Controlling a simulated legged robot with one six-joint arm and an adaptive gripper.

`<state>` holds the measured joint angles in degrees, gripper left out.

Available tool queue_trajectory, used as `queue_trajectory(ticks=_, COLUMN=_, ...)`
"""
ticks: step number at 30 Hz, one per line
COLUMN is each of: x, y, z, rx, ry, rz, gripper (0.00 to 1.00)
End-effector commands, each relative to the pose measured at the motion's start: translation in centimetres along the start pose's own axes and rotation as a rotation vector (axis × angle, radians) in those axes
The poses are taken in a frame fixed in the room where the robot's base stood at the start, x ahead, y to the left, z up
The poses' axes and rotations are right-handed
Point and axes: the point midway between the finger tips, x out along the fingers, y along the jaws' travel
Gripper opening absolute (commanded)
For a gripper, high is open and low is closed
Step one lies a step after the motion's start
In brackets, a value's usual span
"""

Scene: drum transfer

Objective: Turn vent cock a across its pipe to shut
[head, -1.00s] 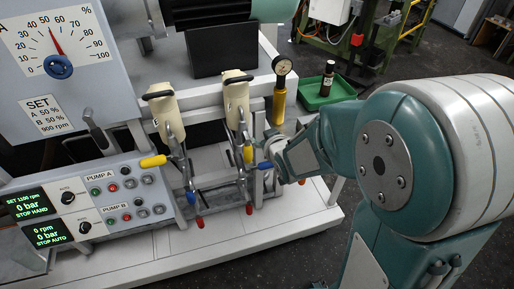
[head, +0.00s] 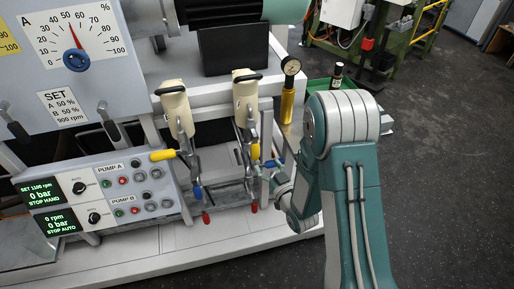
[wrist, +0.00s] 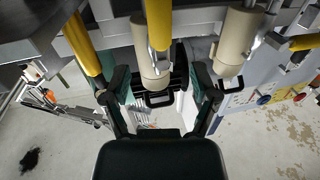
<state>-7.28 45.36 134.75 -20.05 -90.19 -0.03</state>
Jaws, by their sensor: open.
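Two cream canisters, a left one (head: 177,112) and a right one (head: 244,102), hang on the white frame with handled levers below them. The left set has a yellow handle (head: 162,155), a blue handle (head: 197,192) and a red handle (head: 206,218). The right set has a yellow handle (head: 255,149), a blue handle (head: 272,163) and a red handle (head: 254,207). I cannot tell which lever is vent cock a. My gripper (wrist: 160,88) is open and empty; a cream canister (wrist: 150,62) with a black handle shows beyond its fingers. In the head view it is small beside the right set.
A pump panel (head: 110,190) is at the left. A green tray (head: 318,87) with a dark bottle (head: 337,76) lies behind my arm. Open floor lies at the right.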

Motion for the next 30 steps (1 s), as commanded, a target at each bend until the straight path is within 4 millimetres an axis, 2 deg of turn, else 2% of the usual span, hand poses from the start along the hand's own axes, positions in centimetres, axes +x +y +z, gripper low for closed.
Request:
queue_trajectory(ticks=6, x=4.2, y=-0.1, z=-0.1, rx=-0.001, ry=0.002, rz=-0.002, gripper=0.76)
queue_trajectory(ticks=12, x=7.4, y=0.0, z=0.0, rx=-0.001, ry=0.001, rz=-0.001, gripper=0.76)
queue_trajectory(ticks=17, x=8.6, y=0.0, z=0.0, rx=0.000, ry=0.000, rz=-0.001, gripper=0.76)
queue_trajectory(ticks=25, x=8.8, y=0.0, z=0.0, rx=0.000, ry=-0.002, rz=0.000, gripper=0.76)
queue_trajectory(ticks=26, x=8.8, y=0.0, z=0.0, rx=0.000, ry=-0.002, rz=0.000, gripper=0.72)
queue_trajectory(ticks=27, x=8.8, y=0.0, z=0.0, rx=0.000, ry=-0.002, rz=0.000, gripper=0.54)
queue_trajectory(ticks=29, x=8.8, y=0.0, z=0.0, rx=0.000, ry=-0.002, rz=0.000, gripper=0.27)
queue_trajectory(ticks=30, x=8.8, y=0.0, z=0.0, rx=0.000, ry=-0.001, rz=0.001, gripper=0.10)
